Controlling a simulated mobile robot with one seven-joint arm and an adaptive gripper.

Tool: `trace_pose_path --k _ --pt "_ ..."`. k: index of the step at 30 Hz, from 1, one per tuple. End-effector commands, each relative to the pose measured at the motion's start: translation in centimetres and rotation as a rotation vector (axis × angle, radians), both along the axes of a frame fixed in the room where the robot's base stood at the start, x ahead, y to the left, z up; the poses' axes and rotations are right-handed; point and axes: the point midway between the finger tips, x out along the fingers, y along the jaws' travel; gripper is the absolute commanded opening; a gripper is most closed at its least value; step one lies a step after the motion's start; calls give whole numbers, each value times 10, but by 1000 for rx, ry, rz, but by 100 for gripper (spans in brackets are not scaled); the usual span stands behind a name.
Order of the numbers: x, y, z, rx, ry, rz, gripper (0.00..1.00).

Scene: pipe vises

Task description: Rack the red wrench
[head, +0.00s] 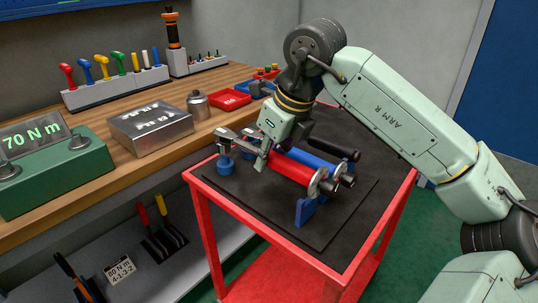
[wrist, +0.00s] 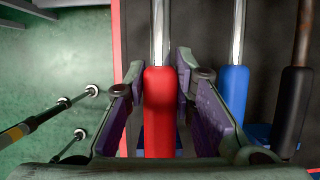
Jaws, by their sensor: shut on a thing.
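The red wrench (head: 290,168) lies over the dark mat on the red cart, with its red grip running toward the lower right. In the wrist view its red grip (wrist: 160,115) and silver shaft (wrist: 160,32) stand between my fingers. My gripper (head: 264,155) comes down on it from above. In the wrist view my gripper (wrist: 158,72) has a finger on each side and is shut on the red wrench. I cannot tell whether the wrench is lifted off its supports. The grip's near end is hidden in the wrist view.
A blue support (head: 305,211) stands on the mat (head: 260,207). The workbench (head: 90,185) behind holds a rack of coloured tools (head: 115,88) and a green torque tester (head: 55,170).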

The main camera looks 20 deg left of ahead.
Motion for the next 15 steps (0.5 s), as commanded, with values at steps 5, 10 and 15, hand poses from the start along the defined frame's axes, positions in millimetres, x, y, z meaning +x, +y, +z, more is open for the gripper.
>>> trace_pose_path --k 5,10,15 --pt "0 0 -2 2 -2 0 0" --pt "0 0 -4 2 -2 0 0" --pt "0 0 -6 2 -2 0 0"
